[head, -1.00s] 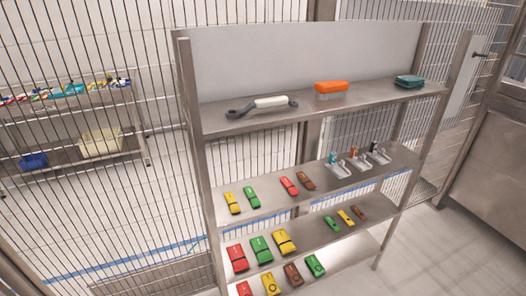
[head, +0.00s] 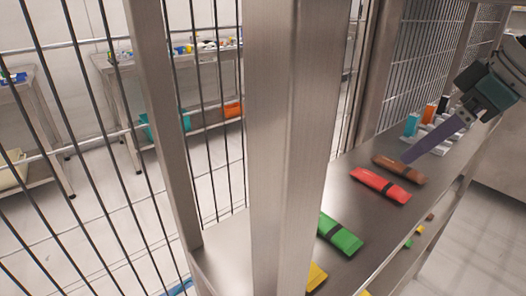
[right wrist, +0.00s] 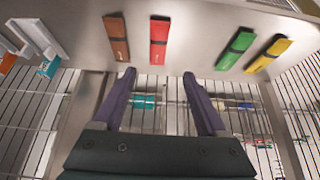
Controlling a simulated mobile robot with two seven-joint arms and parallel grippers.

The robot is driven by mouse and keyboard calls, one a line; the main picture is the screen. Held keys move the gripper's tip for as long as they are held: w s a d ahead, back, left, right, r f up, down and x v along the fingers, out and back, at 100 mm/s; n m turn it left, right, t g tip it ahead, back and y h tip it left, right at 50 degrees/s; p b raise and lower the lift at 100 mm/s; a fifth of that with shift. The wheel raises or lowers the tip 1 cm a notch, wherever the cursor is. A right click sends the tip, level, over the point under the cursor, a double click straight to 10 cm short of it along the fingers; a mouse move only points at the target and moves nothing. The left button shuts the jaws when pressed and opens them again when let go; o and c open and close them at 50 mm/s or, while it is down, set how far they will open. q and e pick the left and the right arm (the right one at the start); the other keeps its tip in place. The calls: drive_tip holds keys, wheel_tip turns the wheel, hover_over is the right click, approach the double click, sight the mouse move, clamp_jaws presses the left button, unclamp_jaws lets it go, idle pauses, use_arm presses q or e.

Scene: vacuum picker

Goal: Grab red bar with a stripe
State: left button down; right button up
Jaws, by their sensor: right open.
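The red bar with a dark stripe (head: 380,186) lies on the metal shelf, between a brown striped bar (head: 398,169) and a green striped bar (head: 339,234). In the right wrist view the red bar (right wrist: 159,42) is ahead of the fingertips, lined up with the gap between them. My right gripper (head: 409,156) reaches in from the right, above the shelf near the brown bar. In the right wrist view its purple fingers (right wrist: 160,78) are spread with nothing between them. My left gripper is not in view.
White holders (head: 430,138) with coloured pieces stand on the shelf's far right. Wire mesh fencing runs behind the shelf. More small bars show on a lower shelf.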

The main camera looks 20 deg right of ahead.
sight(382, 182)
drive_tip(key=x, duration=0.3)
drive_tip(key=shift+s+f+b, duration=0.1)
drive_tip(key=shift+f+b, duration=0.2)
drive_tip(key=x, duration=0.2)
drive_tip(key=b+x, duration=0.1)
drive_tip(key=x, duration=0.2)
drive_tip(key=shift+s+d+f, duration=0.15)
drive_tip(key=shift+d+f, duration=0.05)
drive_tip(key=shift+d, duration=0.05)
drive_tip(key=shift+w+a+f, duration=0.1)
drive_tip(key=shift+w+f, duration=0.15)
drive_tip(key=shift+f, duration=0.15)
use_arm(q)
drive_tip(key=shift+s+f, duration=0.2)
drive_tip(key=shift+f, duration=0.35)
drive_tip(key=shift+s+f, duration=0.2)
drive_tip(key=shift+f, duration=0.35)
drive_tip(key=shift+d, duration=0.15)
use_arm(e)
clamp_jaws()
